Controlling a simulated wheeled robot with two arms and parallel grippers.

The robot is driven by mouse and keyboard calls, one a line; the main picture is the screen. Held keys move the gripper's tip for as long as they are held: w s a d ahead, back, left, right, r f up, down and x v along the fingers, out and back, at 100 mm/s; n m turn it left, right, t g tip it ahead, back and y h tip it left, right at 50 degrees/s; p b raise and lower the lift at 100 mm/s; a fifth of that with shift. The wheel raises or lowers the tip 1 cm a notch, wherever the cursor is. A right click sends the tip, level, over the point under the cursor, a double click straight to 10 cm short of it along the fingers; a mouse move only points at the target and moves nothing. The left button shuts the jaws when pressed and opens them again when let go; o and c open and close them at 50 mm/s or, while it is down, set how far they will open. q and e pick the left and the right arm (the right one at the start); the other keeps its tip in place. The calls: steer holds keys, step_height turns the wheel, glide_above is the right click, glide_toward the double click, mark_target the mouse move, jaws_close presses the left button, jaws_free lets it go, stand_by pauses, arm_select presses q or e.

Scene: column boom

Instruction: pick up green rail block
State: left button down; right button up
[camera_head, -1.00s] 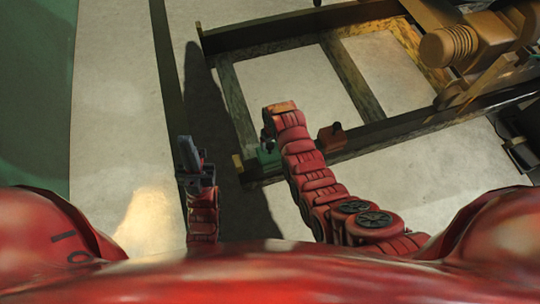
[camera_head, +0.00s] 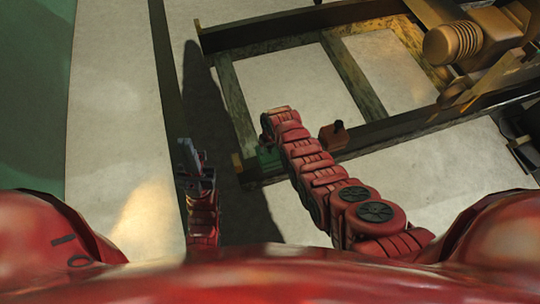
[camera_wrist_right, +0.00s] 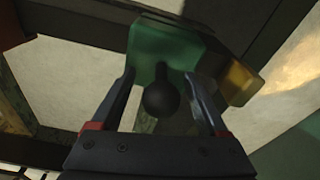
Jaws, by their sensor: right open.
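The green rail block (camera_head: 267,156) sits on the near rail of the dark frame, left of my right arm and partly covered by it in the head view. In the right wrist view the green rail block (camera_wrist_right: 165,50) has a dark round knob (camera_wrist_right: 161,99) on it. My right gripper (camera_wrist_right: 170,85) is open, with one finger on each side of the knob; I cannot tell whether they touch it. My left gripper (camera_head: 188,155) is over the floor at left, away from the block; its jaws are too small to judge.
A brown-red block (camera_head: 333,137) with a dark knob stands on the same rail, just right of my right arm. A yellow piece (camera_wrist_right: 239,82) adjoins the green block. The frame (camera_head: 235,105) carries brown machinery (camera_head: 470,42) at upper right. Bare floor lies at left.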

jaws_close()
stand_by(0.5)
steer(key=shift+w, duration=0.1)
stand_by(0.9)
